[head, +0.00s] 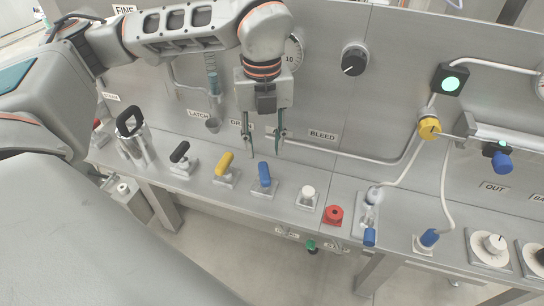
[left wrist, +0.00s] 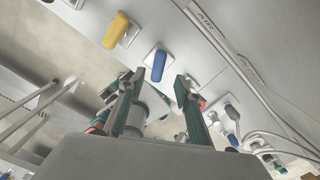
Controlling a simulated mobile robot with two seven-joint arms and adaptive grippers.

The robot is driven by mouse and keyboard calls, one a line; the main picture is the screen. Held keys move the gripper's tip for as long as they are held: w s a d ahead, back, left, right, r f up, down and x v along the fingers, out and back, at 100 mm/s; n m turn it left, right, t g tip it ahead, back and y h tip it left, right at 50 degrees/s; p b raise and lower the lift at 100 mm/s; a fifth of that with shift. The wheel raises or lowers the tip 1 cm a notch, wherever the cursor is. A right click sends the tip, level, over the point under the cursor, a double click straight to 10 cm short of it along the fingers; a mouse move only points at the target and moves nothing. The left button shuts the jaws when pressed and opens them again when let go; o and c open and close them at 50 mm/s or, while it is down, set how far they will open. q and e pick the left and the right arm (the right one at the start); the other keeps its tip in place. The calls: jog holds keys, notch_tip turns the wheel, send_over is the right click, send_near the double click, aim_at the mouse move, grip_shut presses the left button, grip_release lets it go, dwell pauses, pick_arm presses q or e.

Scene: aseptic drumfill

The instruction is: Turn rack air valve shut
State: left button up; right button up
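No label reading "rack air" is legible in the head view, so I cannot tell for certain which handle is the rack air valve. A blue lever handle (head: 264,174) stands on a square plate on the bench ledge, with a yellow lever handle (head: 225,163) to its left. My left gripper (head: 264,150) points down just above and behind the blue handle, fingers apart and empty. In the left wrist view, the blue handle (left wrist: 159,65) lies just beyond the open fingertips (left wrist: 158,88), and the yellow handle (left wrist: 115,30) is farther off. My right gripper is out of view.
A black lever (head: 180,153) stands left of the yellow one. A white knob (head: 308,192) and red button (head: 333,213) are to the right. Behind are the back panel with a black dial (head: 354,61), a conduit and a lit green lamp (head: 450,83).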

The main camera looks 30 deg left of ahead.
aim_at(264, 171)
pick_arm(q)
jog(key=f, duration=0.2)
jog(key=shift+s+f, duration=0.3)
jog(key=shift+s, duration=0.1)
notch_tip(264, 171, down, 3)
jog(key=shift+w+f, duration=0.1)
jog(key=shift+f, duration=0.1)
jog(key=shift+d+f, duration=0.1)
jog(key=shift+f, duration=0.4)
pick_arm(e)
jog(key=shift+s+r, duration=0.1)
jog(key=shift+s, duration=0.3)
pick_arm(q)
grip_shut()
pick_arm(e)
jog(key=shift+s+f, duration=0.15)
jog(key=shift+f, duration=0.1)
